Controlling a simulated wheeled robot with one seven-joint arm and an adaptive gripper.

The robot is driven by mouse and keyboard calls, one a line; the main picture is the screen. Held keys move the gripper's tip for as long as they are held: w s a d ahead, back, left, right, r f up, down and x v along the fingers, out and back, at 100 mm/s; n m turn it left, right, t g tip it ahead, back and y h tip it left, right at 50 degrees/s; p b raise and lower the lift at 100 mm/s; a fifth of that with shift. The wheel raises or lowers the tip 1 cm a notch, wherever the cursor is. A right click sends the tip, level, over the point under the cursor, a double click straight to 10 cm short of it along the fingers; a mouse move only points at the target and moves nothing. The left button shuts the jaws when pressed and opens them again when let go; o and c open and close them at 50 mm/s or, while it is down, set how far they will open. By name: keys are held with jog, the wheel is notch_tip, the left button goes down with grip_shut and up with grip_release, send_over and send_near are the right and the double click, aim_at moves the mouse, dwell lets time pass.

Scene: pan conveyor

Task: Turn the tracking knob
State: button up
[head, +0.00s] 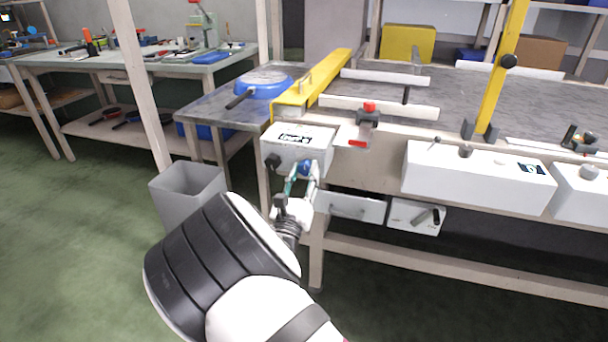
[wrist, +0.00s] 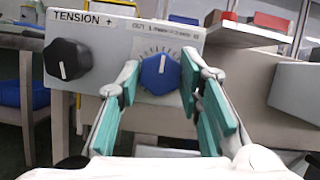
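A white control box (head: 298,150) is mounted at the left end of the conveyor; it also shows in the wrist view (wrist: 110,55). On its face is a blue knob (wrist: 160,75) with a white pointer line and a scale around it. The label above this knob is only partly readable. A black knob (wrist: 67,61) under "TENSION +" sits left of it. My gripper (wrist: 159,88) is open, with teal pads left and right of the blue knob. Contact cannot be told. In the head view my gripper (head: 304,178) is in front of the blue knob (head: 305,167).
A grey bin (head: 187,194) stands on the floor to the left. A red-topped part (head: 369,107) and a long white box (head: 478,178) are on the conveyor front to the right.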

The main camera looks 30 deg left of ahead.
jog(key=c, duration=0.4)
jog(key=shift+m+h, duration=0.4)
jog(key=shift+m, duration=0.1)
jog(key=m+h, duration=0.1)
jog(key=m, duration=0.1)
jog(key=m+h, duration=0.1)
jog(key=m, duration=0.2)
jog(key=shift+a+h, duration=0.1)
jog(key=shift+h, duration=0.2)
jog(key=m+h, duration=0.1)
jog(key=m, duration=0.2)
jog(key=m+h+b, duration=0.1)
jog(key=m+h, duration=0.1)
jog(key=m, duration=0.1)
jog(key=shift+a+m, duration=0.1)
jog(key=shift+m, duration=0.3)
jog(key=m+g+h+b, duration=0.1)
jog(key=m, duration=0.4)
jog(key=shift+s+r+g+h+b, duration=0.1)
jog(key=shift+g+h+b, duration=0.3)
jog(key=shift+a+r+m+g+h+b, duration=0.15)
jog(key=shift+m+g+b, duration=0.3)
jog(key=shift+m, duration=0.8)
jog(key=shift+d+f+m+g+h+b, duration=0.1)
jog(key=shift+m+g+h+b, duration=0.3)
jog(key=shift+m, duration=0.85)
